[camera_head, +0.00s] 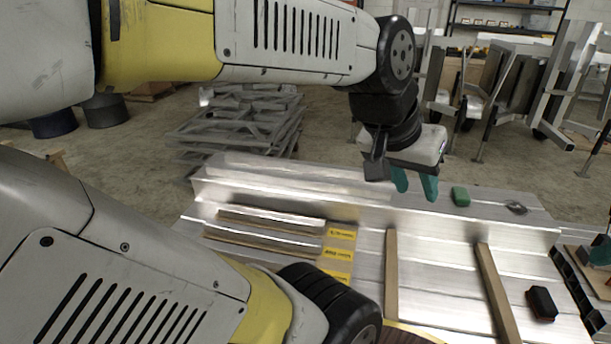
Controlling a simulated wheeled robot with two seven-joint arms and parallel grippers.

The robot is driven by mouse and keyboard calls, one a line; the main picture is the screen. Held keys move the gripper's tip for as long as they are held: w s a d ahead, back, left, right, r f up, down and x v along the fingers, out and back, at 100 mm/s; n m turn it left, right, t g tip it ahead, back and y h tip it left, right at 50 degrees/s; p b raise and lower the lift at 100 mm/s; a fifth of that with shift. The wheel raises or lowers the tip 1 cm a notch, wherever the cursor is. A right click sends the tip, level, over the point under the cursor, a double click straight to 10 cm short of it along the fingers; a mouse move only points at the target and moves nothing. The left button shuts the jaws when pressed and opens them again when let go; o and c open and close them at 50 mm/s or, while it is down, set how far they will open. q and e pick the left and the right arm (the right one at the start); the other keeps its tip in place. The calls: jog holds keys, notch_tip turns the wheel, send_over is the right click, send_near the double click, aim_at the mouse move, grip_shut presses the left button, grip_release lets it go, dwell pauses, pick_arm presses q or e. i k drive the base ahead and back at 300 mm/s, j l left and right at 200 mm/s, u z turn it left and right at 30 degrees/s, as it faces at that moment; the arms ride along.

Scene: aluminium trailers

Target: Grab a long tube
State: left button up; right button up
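My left gripper (415,187) comes in across the top and hangs above the back of the workbench. Its two teal fingers are apart, with nothing visible between them. Long shiny aluminium tubes (270,222) lie side by side on the left part of the bench, with yellow labels (340,255) at their right ends. A longer raised aluminium profile (480,224) runs across the bench behind them, below and beyond the gripper's fingers. The gripper is right of the labelled tubes and apart from them.
Two wooden strips (391,275) (497,295) lie on the metal bench. A green block (460,195) and a black-and-red block (541,303) sit on it. Stacked metal frames (240,125) stand behind left, trailer parts (500,85) behind right. My arm links hide the lower left.

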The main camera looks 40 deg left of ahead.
aim_at(288, 179)
jog(key=u, duration=2)
jog(key=j+u, duration=0.1)
jog(key=u, duration=0.25)
jog(key=j+u, duration=0.1)
jog(key=u, duration=0.7)
jog(key=i+j+u, duration=0.4)
jog(key=i+j, duration=0.9)
jog(key=i+j+z, duration=0.1)
jog(key=i, duration=0.35)
jog(key=i+j+z, duration=0.1)
jog(key=i, duration=0.35)
jog(key=i+j+z, duration=0.1)
jog(key=i, duration=0.4)
jog(key=i+j, duration=0.3)
jog(key=i+l+z, duration=0.3)
jog(key=z, duration=0.15)
jog(key=i+l+z, duration=0.1)
jog(key=i+z, duration=0.75)
jog(key=i+j+z, duration=0.1)
jog(key=i+z, duration=0.35)
jog(key=i+j+z, duration=0.25)
jog(key=z, duration=0.15)
jog(key=i+l+z, duration=0.2)
jog(key=i+z, duration=0.75)
jog(key=i+j+z, duration=0.15)
jog(key=i+z, duration=0.35)
jog(key=i+j+z, duration=0.3)
jog(key=z, duration=0.2)
jog(key=i+j+z, duration=0.25)
jog(key=i+z, duration=0.25)
